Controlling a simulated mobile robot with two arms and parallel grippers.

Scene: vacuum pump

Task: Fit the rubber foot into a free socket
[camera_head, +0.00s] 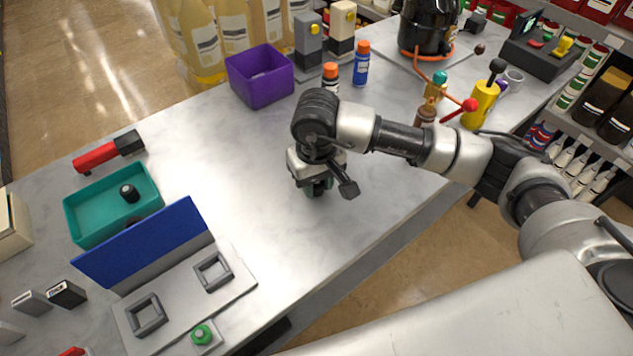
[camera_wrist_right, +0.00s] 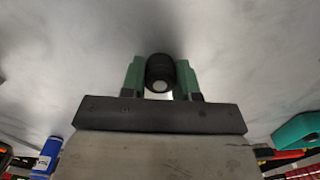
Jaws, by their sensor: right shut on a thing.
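My right gripper (camera_head: 318,188) is over the bare middle of the table, pointing down. In the right wrist view its green fingers are shut on a black, round rubber foot (camera_wrist_right: 160,70) with a pale centre at its end. In the head view the gripper hides the held foot. Two grey square sockets, a nearer one (camera_head: 147,315) and a farther one (camera_head: 212,271), sit on a grey plate (camera_head: 238,288) at lower left. Both look empty. The gripper is up and to the right of them, well apart. My left gripper is not in view.
A blue panel (camera_head: 150,240) stands upright behind the sockets. A teal tray (camera_head: 85,212) beyond it holds a black foot (camera_head: 129,193). A green button (camera_head: 202,335) is beside the plate. A purple bin (camera_head: 260,76) and bottles stand at the back. The table between gripper and plate is clear.

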